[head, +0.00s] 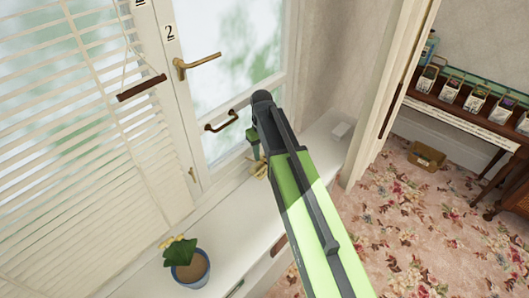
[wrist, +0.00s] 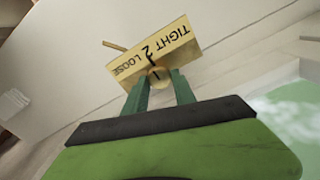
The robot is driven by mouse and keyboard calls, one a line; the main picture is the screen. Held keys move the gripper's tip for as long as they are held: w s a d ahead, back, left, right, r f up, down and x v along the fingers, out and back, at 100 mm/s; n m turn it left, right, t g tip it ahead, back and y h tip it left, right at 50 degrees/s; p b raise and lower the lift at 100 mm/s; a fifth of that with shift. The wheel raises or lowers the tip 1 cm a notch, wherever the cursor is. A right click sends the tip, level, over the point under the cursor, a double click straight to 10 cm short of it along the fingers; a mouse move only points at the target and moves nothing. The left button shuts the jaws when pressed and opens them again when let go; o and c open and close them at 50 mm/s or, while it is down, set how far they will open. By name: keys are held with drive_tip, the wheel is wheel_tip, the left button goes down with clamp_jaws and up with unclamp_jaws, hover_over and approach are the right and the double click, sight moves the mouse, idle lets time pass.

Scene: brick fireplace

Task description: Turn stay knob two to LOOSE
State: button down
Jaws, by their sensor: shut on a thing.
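Stay knob two (wrist: 158,78) is a small round brass knob below a brass plate (wrist: 178,45) marked TIGHT, 2 and LOOSE in the wrist view. A short dark line shows on the knob, close to the 2; its exact setting is hard to tell. My gripper (wrist: 160,88) has its green fingers on either side of the knob and is shut on it. In the head view my gripper (head: 254,145) is at the window's lower edge, above a partly hidden brass piece (head: 260,170). My arm hides much of that area.
The window carries a brass handle (head: 197,64) under a number 2 and a dark curved pull (head: 221,122). A blue flower pot (head: 190,275) stands on the white sill (head: 225,235), left of my arm. Slatted blinds (head: 60,130) cover the left side.

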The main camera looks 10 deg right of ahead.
drive_tip(key=n, duration=0.5)
drive_tip(key=shift+s+n, duration=0.1)
drive_tip(key=shift+n, duration=0.2)
drive_tip(key=n, duration=0.5)
drive_tip(key=shift+d, duration=0.1)
drive_tip(key=shift+n, duration=0.4)
drive_tip(key=c, duration=1)
unclamp_jaws()
drive_tip(key=shift+r, duration=0.1)
